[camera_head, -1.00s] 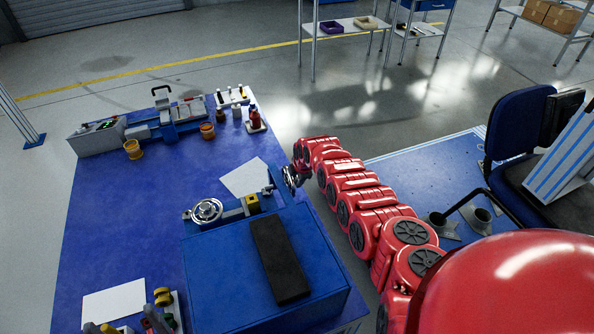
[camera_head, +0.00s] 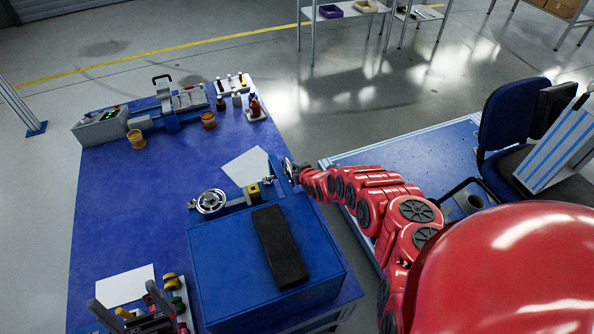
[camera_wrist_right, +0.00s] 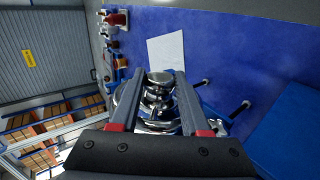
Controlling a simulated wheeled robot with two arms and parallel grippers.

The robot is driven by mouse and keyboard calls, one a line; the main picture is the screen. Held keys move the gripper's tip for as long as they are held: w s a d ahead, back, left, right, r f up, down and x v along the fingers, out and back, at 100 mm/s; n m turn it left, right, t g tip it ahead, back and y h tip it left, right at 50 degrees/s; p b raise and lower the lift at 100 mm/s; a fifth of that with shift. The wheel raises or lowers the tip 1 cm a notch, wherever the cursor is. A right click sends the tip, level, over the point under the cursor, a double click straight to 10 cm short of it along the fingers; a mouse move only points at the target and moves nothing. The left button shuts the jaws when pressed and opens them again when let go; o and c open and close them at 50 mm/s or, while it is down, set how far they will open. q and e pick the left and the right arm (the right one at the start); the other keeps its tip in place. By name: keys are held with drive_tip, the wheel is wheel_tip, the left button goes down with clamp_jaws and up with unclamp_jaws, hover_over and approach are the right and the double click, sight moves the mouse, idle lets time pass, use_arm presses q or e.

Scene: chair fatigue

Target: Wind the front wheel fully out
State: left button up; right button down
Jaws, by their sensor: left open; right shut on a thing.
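A chrome handwheel (camera_head: 288,170) sits at the right end of a small slide fixture (camera_head: 240,203) at the back of the blue box. My right gripper (camera_wrist_right: 161,80) is shut on shiny chrome of this wheel, which shows between its fingers in the right wrist view (camera_wrist_right: 157,105). The exact grip point is unclear. My red right arm reaches it from the right in the head view. A second chrome handwheel (camera_head: 210,201) at the fixture's left end is untouched. My left gripper (camera_head: 132,306) is open at the lower left, above a small tray of parts.
The blue box (camera_head: 225,260) carries a black pad (camera_head: 280,245). White sheets (camera_head: 245,166) lie on the blue table (camera_head: 165,210). A grey machine (camera_head: 165,115), orange cups and small bottles stand at the back. A chair (camera_head: 510,115) stands right.

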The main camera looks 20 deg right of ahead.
idle(0.5)
drive_tip(key=shift+c, duration=1.9)
unclamp_jaws()
drive_tip(key=p+v, duration=1.7)
drive_tip(key=shift+s, duration=0.25)
